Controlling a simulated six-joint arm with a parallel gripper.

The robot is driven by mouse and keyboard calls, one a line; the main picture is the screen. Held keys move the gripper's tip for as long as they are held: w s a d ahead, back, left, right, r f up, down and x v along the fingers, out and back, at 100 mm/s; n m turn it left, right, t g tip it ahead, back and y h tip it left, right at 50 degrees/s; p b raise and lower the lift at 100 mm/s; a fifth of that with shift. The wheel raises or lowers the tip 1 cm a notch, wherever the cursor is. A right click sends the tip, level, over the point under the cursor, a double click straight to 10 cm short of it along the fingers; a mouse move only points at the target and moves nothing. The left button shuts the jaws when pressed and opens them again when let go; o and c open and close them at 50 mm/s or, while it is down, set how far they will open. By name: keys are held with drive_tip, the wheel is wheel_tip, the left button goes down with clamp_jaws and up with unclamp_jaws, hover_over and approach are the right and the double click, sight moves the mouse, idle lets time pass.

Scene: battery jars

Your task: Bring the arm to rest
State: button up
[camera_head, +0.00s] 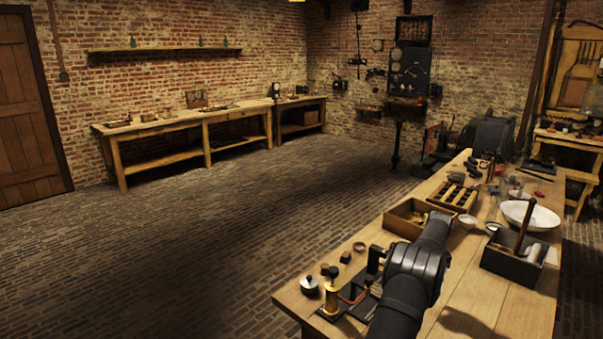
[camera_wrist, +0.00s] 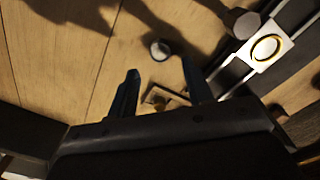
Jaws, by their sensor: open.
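My gripper (camera_wrist: 160,88) is in the wrist view, with its two dark fingers spread apart. No object shows held between them. Beyond the fingertips a small round pale-topped thing (camera_wrist: 160,49) sits on the wooden bench top. Part of a small wooden piece (camera_wrist: 165,98) shows low between the fingers. In the head view my dark arm reaches over the near part of the workbench (camera_head: 487,310). The fingers cannot be made out clearly there.
Left of my arm are a brass cylinder (camera_head: 331,297) and a small lidded pot (camera_head: 309,285). A wooden box (camera_head: 398,222), a slotted rack (camera_head: 455,195), a white basin (camera_head: 540,219) and a dark crate (camera_head: 504,265) stand farther along. The brick floor (camera_head: 200,250) is clear.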

wheel_tip(320, 180, down, 6)
drive_tip(key=shift+r, duration=2.15)
